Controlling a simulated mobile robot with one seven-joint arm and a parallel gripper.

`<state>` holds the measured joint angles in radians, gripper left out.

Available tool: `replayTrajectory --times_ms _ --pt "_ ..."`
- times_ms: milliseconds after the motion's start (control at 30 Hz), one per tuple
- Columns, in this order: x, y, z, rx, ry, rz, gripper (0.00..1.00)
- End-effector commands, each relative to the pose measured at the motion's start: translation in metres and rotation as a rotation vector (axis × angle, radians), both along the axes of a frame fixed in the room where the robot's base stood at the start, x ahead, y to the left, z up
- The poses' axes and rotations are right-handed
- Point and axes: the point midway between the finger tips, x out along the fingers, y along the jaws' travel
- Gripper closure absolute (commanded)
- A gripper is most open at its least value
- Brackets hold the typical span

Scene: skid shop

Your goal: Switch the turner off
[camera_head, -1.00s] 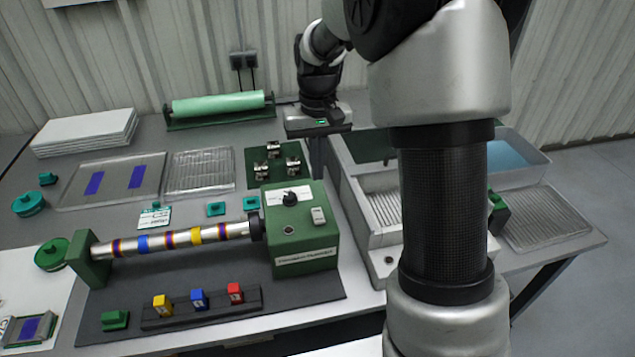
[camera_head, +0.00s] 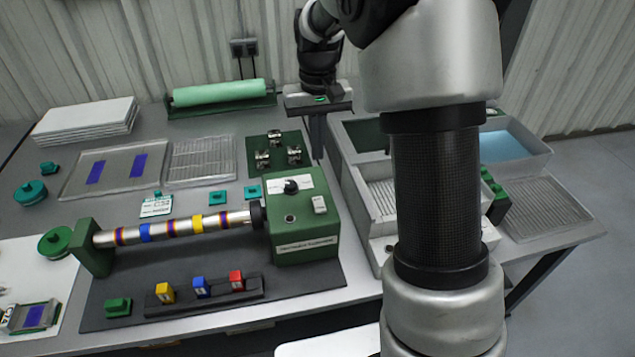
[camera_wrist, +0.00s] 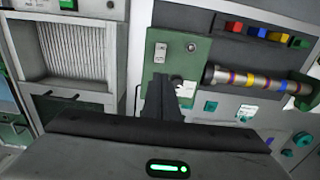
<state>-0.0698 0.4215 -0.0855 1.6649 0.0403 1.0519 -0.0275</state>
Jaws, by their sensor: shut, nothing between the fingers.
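The turner is a green box (camera_head: 305,245) with a banded metal rod (camera_head: 185,228) running left from it to a green end support. On its top are a black knob (camera_head: 291,186) on a white plate and a light grey switch (camera_head: 319,204) at the right. The switch also shows in the wrist view (camera_wrist: 160,52); its position is too small to tell. My gripper (camera_head: 318,155) is shut and empty, pointing down, behind the turner and apart from the switch. In the wrist view its dark fingers (camera_wrist: 166,92) partly cover the turner's panel near the knob.
Red, blue and yellow blocks (camera_head: 200,287) stand in a dark rack before the turner. A grey ribbed tray unit (camera_head: 365,185) is close on the right. A dark green plate with metal parts (camera_head: 275,155) lies behind the turner. A green roller (camera_head: 218,93) stands at the back.

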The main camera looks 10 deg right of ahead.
Motion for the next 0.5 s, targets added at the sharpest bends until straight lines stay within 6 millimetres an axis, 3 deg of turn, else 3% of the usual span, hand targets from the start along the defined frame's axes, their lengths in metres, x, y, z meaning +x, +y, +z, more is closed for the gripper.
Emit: replayTrajectory --times_ms 167,300,500 --pt "-0.001 0.000 -0.016 0.000 0.004 0.000 1.00" --pt "-0.001 0.000 -0.042 0.000 0.005 0.001 1.00" --pt "-0.002 0.000 -0.035 0.000 0.000 0.001 1.00"
